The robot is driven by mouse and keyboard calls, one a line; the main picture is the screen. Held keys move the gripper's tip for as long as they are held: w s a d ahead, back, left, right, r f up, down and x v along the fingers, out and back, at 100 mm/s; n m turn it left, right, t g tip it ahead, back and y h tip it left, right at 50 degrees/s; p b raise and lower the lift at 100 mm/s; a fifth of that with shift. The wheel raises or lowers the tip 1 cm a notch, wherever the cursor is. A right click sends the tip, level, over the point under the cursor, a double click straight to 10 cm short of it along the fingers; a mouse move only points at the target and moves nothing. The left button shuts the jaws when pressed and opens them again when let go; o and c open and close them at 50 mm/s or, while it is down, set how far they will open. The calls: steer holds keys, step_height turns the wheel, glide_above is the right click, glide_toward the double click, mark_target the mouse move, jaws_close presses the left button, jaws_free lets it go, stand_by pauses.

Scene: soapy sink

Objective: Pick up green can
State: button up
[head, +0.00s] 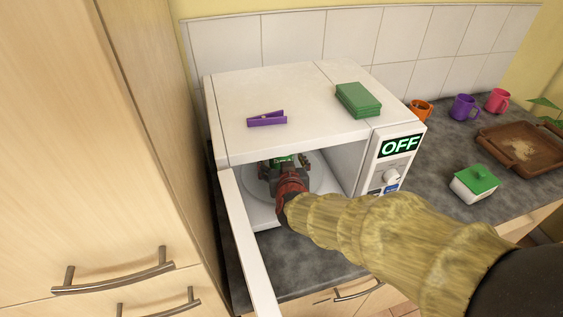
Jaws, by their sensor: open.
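The microwave (290,88) stands on the counter with its door (250,240) open to the left. My arm reaches into it from the front right. My gripper (282,167) is inside, over the turntable (313,181), with its dark fingers spread. A small green thing with pale marks, which looks like the green can (284,160), shows between or just behind the fingers. Most of it is hidden by my gripper and the microwave's top edge. I cannot tell whether the fingers touch it.
A purple clothespin-like item (267,119) and a green block (358,99) lie on the microwave. Orange (421,110), purple (464,107) and pink (498,101) mugs, a green-lidded dish (474,184) and a brown tray (497,135) are at right. A tall cabinet (80,130) stands close at left.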

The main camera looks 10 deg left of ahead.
steer(key=shift+x, duration=0.75)
steer(key=shift+c, duration=0.3)
steer(key=shift+r, duration=0.1)
steer(key=c, duration=1.7)
